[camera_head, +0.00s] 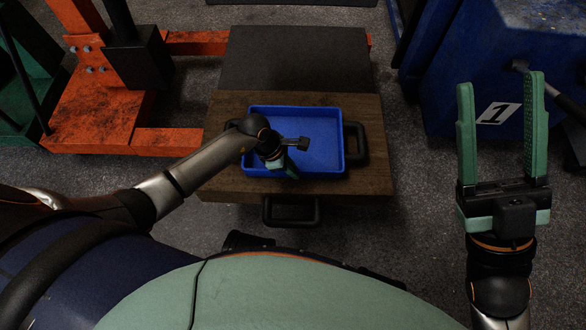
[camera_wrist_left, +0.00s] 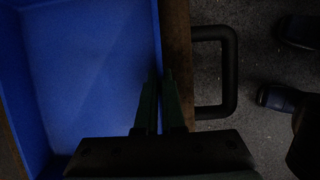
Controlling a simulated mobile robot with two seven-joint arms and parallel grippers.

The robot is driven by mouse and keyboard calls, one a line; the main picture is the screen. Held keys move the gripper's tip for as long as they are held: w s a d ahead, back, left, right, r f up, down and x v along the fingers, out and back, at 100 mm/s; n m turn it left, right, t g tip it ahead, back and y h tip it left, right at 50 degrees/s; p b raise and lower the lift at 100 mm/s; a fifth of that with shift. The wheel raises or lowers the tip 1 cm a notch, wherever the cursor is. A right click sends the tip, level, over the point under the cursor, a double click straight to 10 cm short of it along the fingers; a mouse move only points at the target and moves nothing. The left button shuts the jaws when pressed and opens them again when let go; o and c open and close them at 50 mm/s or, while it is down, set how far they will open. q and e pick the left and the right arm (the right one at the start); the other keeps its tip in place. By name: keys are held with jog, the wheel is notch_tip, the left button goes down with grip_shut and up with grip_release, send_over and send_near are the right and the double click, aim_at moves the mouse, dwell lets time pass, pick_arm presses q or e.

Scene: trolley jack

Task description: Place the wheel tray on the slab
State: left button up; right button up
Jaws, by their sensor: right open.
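The wheel tray, a blue rectangular tray (camera_head: 325,125), is over a brown wooden slab (camera_head: 365,190); from above I cannot tell whether it touches the wood. It looks empty. A black handle (camera_head: 356,144) sticks out at its right end. My left gripper (camera_head: 290,172) is at the tray's near wall. In the left wrist view its fingers (camera_wrist_left: 161,76) are close together, one on each side of the wall of the blue tray (camera_wrist_left: 90,70), and look shut on it. My right gripper (camera_head: 500,95) is open and empty, off to the right.
A dark grey flat surface (camera_head: 295,60) lies behind the wooden slab. A black handle (camera_head: 290,220) juts from the slab's near side. Orange jack parts (camera_head: 100,110) stand at the left, and a blue block marked 1 (camera_head: 455,110) at the right.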

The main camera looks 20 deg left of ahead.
pick_arm(q)
jog(key=o, duration=0.4)
jog(key=shift+o, duration=0.2)
